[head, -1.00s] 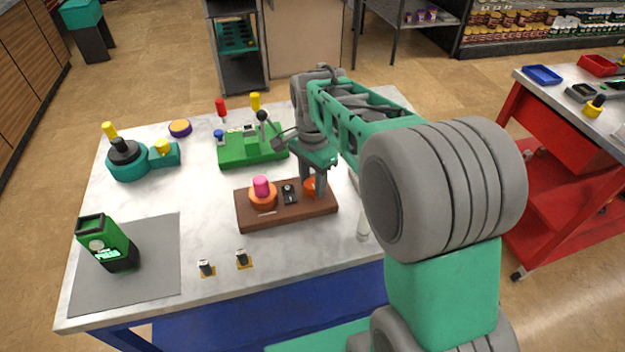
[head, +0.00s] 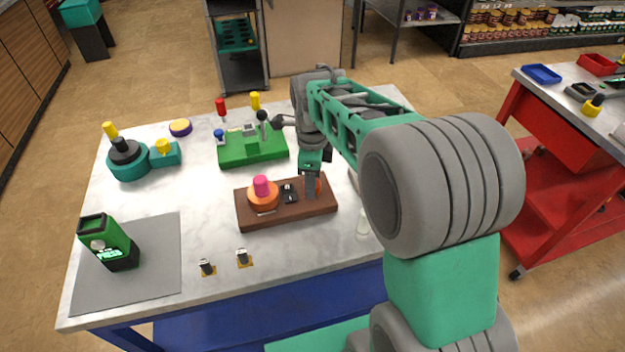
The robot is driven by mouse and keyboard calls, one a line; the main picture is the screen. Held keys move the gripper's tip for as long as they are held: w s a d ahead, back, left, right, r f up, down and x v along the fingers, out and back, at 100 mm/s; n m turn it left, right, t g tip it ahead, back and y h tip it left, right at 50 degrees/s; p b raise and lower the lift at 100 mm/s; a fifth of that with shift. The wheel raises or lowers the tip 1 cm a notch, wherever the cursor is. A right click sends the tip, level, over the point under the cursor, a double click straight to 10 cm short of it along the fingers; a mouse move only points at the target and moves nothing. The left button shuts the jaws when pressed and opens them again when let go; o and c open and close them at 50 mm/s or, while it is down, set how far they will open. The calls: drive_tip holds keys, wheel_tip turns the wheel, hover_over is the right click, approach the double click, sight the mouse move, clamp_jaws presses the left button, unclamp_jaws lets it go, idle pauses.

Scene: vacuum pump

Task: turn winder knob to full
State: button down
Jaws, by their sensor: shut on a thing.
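The brown board (head: 290,211) lies on the table and bears an orange part with a pink top (head: 262,190), a small black piece (head: 289,193) and, at its right end, an orange knob (head: 319,186), which I take as the winder knob. My gripper (head: 312,190) points straight down over the board's right end and is shut on this orange knob. Its fingers appear one behind the other and hide most of the knob. Any mark or scale on the knob is hidden.
A green block with levers (head: 253,148) stands just behind the board. A teal device (head: 128,160) is at the back left, and a green and black meter (head: 108,243) is on a grey mat (head: 160,285).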

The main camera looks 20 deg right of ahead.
drive_tip(key=shift+m, duration=0.9)
drive_tip(key=c, duration=0.9)
unclamp_jaws()
wheel_tip(320, 180, up, 8)
drive_tip(key=shift+f+b, duration=0.1)
drive_tip(key=shift+b, duration=0.2)
